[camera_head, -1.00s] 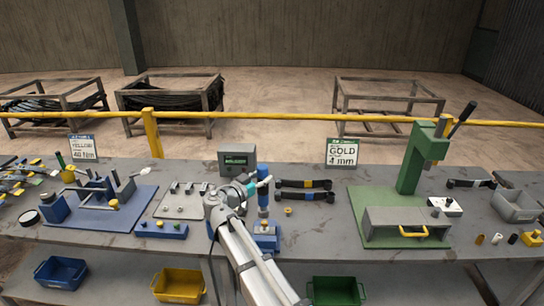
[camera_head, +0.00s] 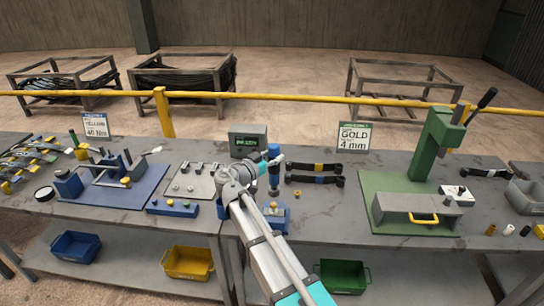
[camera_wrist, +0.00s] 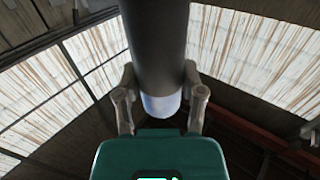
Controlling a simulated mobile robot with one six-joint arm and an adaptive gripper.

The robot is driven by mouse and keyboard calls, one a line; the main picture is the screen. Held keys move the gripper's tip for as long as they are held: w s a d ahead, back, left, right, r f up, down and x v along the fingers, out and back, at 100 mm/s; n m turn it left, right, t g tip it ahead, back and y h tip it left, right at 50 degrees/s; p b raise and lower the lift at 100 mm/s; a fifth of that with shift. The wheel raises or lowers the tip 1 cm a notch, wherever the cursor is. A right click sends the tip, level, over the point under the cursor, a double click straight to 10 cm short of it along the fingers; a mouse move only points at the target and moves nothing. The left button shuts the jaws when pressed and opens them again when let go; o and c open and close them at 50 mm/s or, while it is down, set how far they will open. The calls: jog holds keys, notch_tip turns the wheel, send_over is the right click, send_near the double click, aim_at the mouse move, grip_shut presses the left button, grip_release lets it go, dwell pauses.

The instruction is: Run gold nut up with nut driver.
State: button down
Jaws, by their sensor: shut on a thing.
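My gripper (camera_wrist: 160,100) is shut around a thick dark cylinder (camera_wrist: 155,45) with a pale end in the wrist view, one finger on each side. In the head view my gripper (camera_head: 265,169) is at the upright nut driver (camera_head: 274,180), which has a blue top and stands above a small blue block (camera_head: 277,222) at the bench front. The driver's lower tip and whatever it meets are too small to tell. A small gold nut (camera_head: 297,194) lies on the bench just right of the driver.
A grey display box (camera_head: 248,142) stands behind the driver. Two dark straps (camera_head: 315,179) lie to its right, before a sign reading GOLD 4 mm (camera_head: 355,136). A green press (camera_head: 432,145) stands further right. A grey plate (camera_head: 190,181) and a blue fixture (camera_head: 105,190) are at left.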

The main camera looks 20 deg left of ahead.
aim_at(270, 170)
jog(key=shift+f+b, duration=2.25)
jog(key=shift+f, duration=0.1)
dwell(0.3)
jog(key=c, duration=0.8)
grip_release()
grip_shut()
